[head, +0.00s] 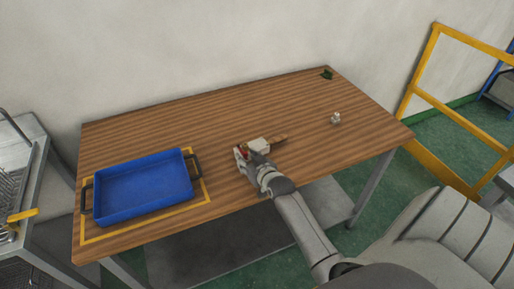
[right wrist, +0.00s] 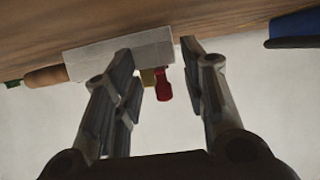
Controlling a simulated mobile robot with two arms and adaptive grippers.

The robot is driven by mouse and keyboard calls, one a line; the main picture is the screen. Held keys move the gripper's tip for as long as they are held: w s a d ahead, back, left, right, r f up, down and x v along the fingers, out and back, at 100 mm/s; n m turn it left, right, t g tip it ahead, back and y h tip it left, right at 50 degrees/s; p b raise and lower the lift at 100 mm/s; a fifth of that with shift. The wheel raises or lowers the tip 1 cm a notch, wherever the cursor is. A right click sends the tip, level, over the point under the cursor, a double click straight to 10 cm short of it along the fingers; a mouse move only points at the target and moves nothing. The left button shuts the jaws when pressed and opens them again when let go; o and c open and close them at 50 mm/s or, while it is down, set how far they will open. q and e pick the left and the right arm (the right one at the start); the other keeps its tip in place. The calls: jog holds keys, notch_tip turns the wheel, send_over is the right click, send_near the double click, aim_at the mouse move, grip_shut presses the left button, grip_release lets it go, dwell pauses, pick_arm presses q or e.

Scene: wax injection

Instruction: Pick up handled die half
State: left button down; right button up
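The handled die half is a pale grey block (head: 258,145) with a brown wooden handle (head: 279,139) pointing right, lying on the wooden table. In the right wrist view the block (right wrist: 90,58) spans the top, with its handle (right wrist: 45,77) at the left. A red part (right wrist: 164,86) and a yellow part (right wrist: 148,77) show beside the block. My right gripper (head: 248,159) is at the block's near side. In the right wrist view the gripper (right wrist: 158,52) is open, one finger overlapping the block and a gap between the fingers. My left gripper is not in view.
A blue tray (head: 145,215) with dark handles stands inside a yellow outline at the table's left. A small grey metallic object (head: 336,118) lies to the right, a dark green one (head: 327,74) at the far corner. The back middle of the table is clear.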

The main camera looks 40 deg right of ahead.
jog(key=shift+c, duration=0.5)
grip_shut()
jog(key=shift+w+r, duration=0.1)
jog(key=shift+r, duration=0.05)
jog(key=shift+r, duration=0.15)
